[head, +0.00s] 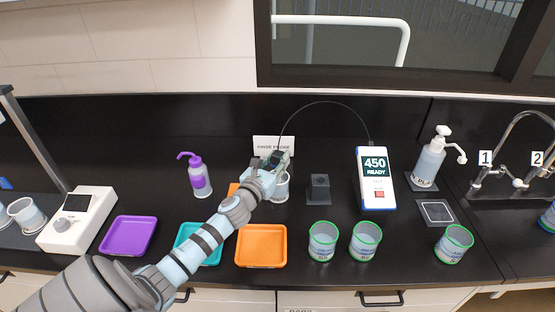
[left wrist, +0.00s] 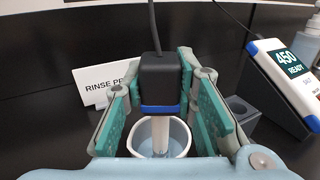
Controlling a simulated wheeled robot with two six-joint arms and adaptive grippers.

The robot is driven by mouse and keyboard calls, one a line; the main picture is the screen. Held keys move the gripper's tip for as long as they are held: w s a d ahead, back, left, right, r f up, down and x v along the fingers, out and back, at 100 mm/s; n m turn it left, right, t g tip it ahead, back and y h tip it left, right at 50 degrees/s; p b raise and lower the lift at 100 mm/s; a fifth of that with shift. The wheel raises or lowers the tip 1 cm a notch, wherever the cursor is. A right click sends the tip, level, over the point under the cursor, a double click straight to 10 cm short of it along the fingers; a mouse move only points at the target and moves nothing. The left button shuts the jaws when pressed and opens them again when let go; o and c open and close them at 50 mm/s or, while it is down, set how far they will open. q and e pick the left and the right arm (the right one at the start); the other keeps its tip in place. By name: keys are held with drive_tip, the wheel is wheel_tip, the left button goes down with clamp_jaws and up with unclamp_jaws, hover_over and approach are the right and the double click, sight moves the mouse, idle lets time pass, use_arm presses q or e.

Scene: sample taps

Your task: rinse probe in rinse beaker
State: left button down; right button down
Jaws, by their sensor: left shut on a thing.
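The probe (left wrist: 160,76) has a black head with a blue band, a pale stem and a cable from its top. My left gripper (head: 275,163) is shut on the probe's head, and its teal-padded fingers (left wrist: 160,92) flank it in the left wrist view. The white rinse beaker (head: 281,189) stands under the gripper and is partly hidden by it. In the left wrist view the beaker (left wrist: 183,133) holds bluish liquid. The stem points down within the beaker's mouth; how deep the tip reaches is hard to tell. My right gripper is not in view.
A rinse probe sign (head: 273,146) stands behind the beaker. The meter (head: 374,178) reads 450 READY and is joined to the probe by the cable. A dark probe holder (head: 319,190) sits right of the beaker. Green-rimmed cups (head: 323,242) and an orange tray (head: 261,246) are in front.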

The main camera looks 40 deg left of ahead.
use_arm(q)
wheel_tip(320, 180, up, 7)
drive_tip(key=p, duration=0.5)
drive_tip(key=shift+f, duration=0.15)
drive_tip(key=shift+r, duration=0.3)
drive_tip(key=shift+r+b, duration=0.35)
drive_tip(key=shift+r, duration=0.1)
